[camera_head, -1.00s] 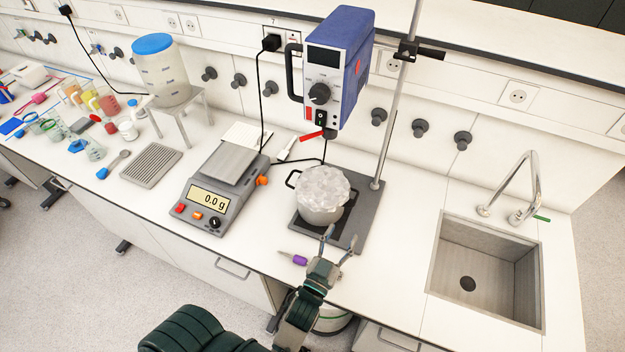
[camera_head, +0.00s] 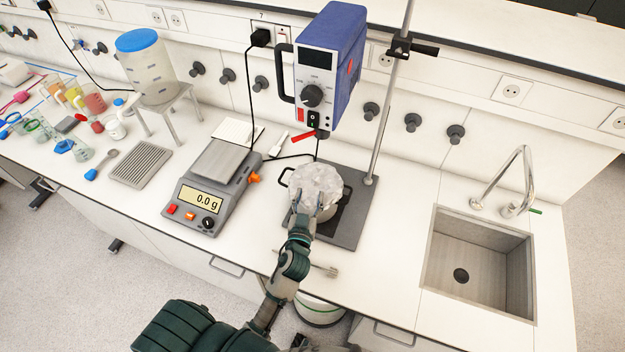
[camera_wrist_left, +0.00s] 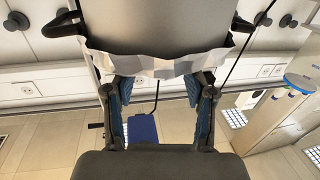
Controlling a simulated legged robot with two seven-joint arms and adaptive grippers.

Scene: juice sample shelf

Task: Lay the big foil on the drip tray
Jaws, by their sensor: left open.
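The big foil (camera_head: 320,180), crinkled and silvery, lies as a cover over the top of a grey metal pot (camera_head: 326,213). In the left wrist view the foil's hanging edge (camera_wrist_left: 165,65) shows below the pot's wall (camera_wrist_left: 165,25). My left gripper (camera_head: 306,202) is at the near side of the pot, close to the foil's edge. Its two fingers (camera_wrist_left: 160,92) are spread apart with the foil's edge near the tips; I cannot tell if they touch it. The drip tray (camera_head: 140,167), grey and ribbed, lies bare to the left of the scale. My right gripper is out of view.
The pot stands on a dark stand base (camera_head: 350,225), with a rod (camera_head: 388,120) and a blue device (camera_head: 328,65) above. A scale (camera_head: 212,190) stands between pot and tray. A sink (camera_head: 478,262) is at right. A small grey item (camera_head: 326,270) lies near the front edge.

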